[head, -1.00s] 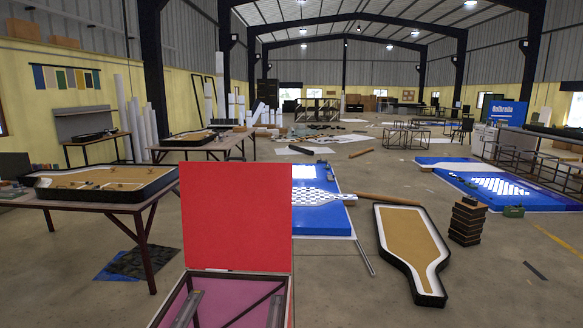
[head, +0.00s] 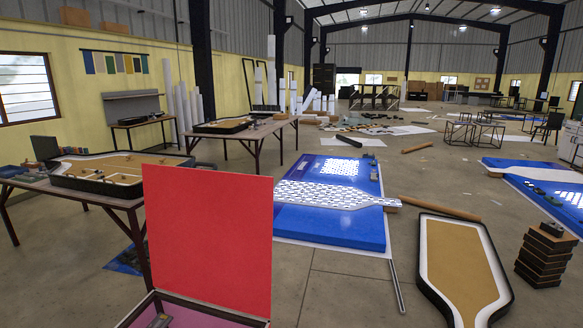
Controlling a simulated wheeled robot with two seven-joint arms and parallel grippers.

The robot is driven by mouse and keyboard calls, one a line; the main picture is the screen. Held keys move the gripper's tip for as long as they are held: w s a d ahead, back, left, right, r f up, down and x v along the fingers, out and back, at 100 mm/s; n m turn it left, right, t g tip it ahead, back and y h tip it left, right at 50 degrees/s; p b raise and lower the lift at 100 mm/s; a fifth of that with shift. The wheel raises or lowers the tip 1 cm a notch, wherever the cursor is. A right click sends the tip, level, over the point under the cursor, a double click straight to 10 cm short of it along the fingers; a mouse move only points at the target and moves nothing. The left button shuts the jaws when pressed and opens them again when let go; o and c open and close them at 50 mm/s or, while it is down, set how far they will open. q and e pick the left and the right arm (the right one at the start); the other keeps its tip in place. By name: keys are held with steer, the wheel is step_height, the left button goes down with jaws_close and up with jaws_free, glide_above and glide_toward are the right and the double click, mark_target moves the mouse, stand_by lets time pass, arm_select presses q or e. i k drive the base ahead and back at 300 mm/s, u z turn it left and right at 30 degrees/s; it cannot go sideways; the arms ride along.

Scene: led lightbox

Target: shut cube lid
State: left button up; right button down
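The cube (head: 135,309) is an open box at the bottom of the head view, a little left of centre. Only its upper rim and part of a pink interior show; the rest is cut off by the frame's lower edge. Its red square lid (head: 207,237) stands open, roughly upright at the box's far side. A small grey piece (head: 160,321) shows inside the box at the bottom edge; I cannot tell what it is. Neither of my grippers can be made out.
A dark-legged table with a tan-topped board (head: 118,173) stands left of the lid. A blue panel (head: 335,226) lies behind it to the right. A tan paddle-shaped tray (head: 462,262) and a stack of dark blocks (head: 545,255) lie further right. Bare concrete lies between.

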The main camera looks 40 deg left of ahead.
mark_target(210, 233)
steer(key=i, duration=2.1)
steer(key=u, duration=3.8)
steer(key=i, duration=0.5)
steer(key=z, duration=0.1)
